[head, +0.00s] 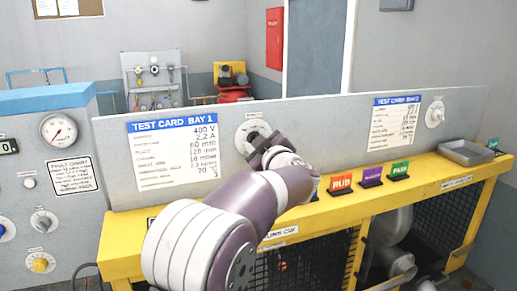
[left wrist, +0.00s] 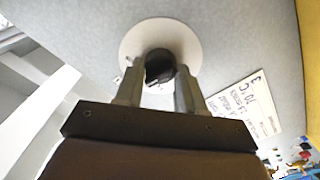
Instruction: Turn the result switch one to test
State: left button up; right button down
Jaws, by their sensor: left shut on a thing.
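The result switch beside the bay 1 test card has a pale round plate (head: 250,129) on the grey back panel. My left gripper (head: 260,148) covers the lower part of the plate and hides the knob in the head view. In the left wrist view the white plate (left wrist: 148,40) fills the upper middle. A dark knob (left wrist: 159,66) sits between the two fingers of my left gripper (left wrist: 158,80), which are shut on it. The knob's pointer and most plate markings are hidden or too small to read. My right gripper is not in view.
The bay 1 test card (head: 175,152) is left of the switch. A second switch (head: 435,114) is beside the bay 2 card (head: 394,122). Orange, purple and green labelled blocks (head: 341,185) stand on the yellow bench ledge (head: 420,185). A grey tray (head: 466,152) is at the right end.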

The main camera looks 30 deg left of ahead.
pick_arm(q)
jog(key=shift+n, duration=0.5)
jog(key=shift+b, duration=0.3)
jog(key=o, duration=1)
jog(key=shift+o, duration=0.2)
jog(key=b+v, duration=0.4)
jog(key=v, duration=0.8)
jog(key=shift+s+d+b, duration=0.15)
jog(key=shift+s+b, duration=0.1)
jog(key=shift+b, duration=0.05)
